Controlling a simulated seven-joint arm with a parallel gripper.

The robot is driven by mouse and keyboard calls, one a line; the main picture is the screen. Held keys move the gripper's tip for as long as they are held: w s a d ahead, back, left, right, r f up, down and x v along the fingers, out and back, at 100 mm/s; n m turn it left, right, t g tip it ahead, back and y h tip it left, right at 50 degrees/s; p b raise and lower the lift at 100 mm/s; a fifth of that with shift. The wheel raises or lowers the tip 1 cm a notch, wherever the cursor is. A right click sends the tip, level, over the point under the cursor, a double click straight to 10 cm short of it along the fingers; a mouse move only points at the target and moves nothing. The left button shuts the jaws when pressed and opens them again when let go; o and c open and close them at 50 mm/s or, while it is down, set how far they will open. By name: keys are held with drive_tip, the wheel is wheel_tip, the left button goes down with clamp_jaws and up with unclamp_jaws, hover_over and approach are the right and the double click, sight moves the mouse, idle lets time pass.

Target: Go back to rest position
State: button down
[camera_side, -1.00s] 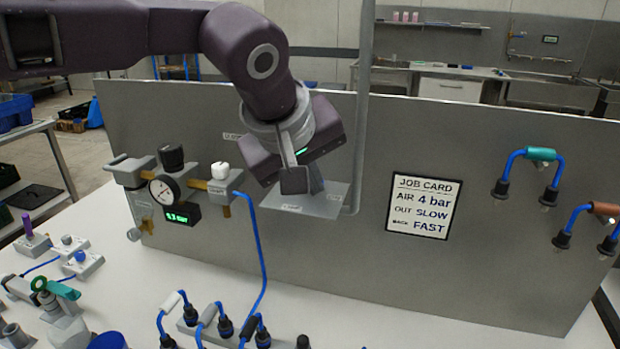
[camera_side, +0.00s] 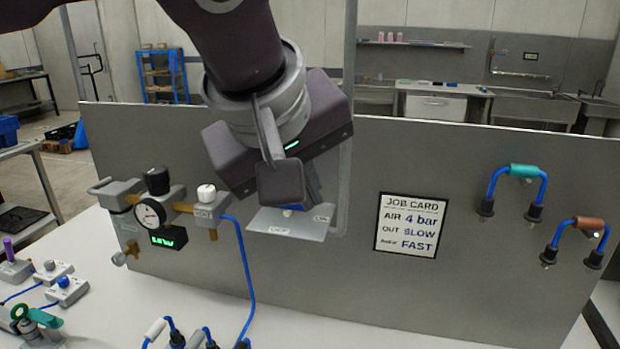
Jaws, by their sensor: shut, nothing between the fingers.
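My gripper (camera_side: 284,190) is purple-grey and shows left of the middle of the picture, pointing down in front of the grey upright panel (camera_side: 320,265). It is shut and holds nothing that I can see. Its fingertips are just above or in front of a small grey labelled plate (camera_side: 307,227). A bit of blue and white shows behind the fingers; what it is, I cannot tell. Whether the fingers touch the plate is hidden.
Left of my gripper are a pressure gauge (camera_side: 150,214), a white knob (camera_side: 206,193) and a blue hose (camera_side: 243,265). A job card (camera_side: 410,223) hangs right of it. Blue hose loops (camera_side: 490,187) are at far right. The white table (camera_side: 215,300) has fittings at front left.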

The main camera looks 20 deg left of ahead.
drive_tip(key=shift+s+d+r, duration=0.2)
drive_tip(key=shift+s+r, duration=0.05)
drive_tip(key=shift+r, duration=0.2)
drive_tip(key=shift+s+d+r, duration=0.2)
drive_tip(key=shift+s+r, duration=0.05)
drive_tip(key=shift+r, duration=0.2)
drive_tip(key=shift+a, duration=0.1)
drive_tip(key=s+a+m+g, duration=0.1)
drive_tip(key=s+a+m, duration=0.15)
drive_tip(key=a, duration=0.85)
drive_tip(key=s+a+m+g, duration=0.1)
drive_tip(key=s+a, duration=0.2)
drive_tip(key=a, duration=0.9)
drive_tip(key=s+a+f+m, duration=0.2)
drive_tip(key=s+a+f, duration=0.2)
drive_tip(key=s+f, duration=0.2)
drive_tip(key=s+a+f+m, duration=0.2)
drive_tip(key=s+a+f, duration=0.2)
drive_tip(key=s, duration=0.7)
drive_tip(key=shift+a+f+y, duration=0.2)
drive_tip(key=shift+f+y, duration=0.1)
drive_tip(key=shift+f, duration=0.65)
drive_tip(key=shift+m, duration=0.25)
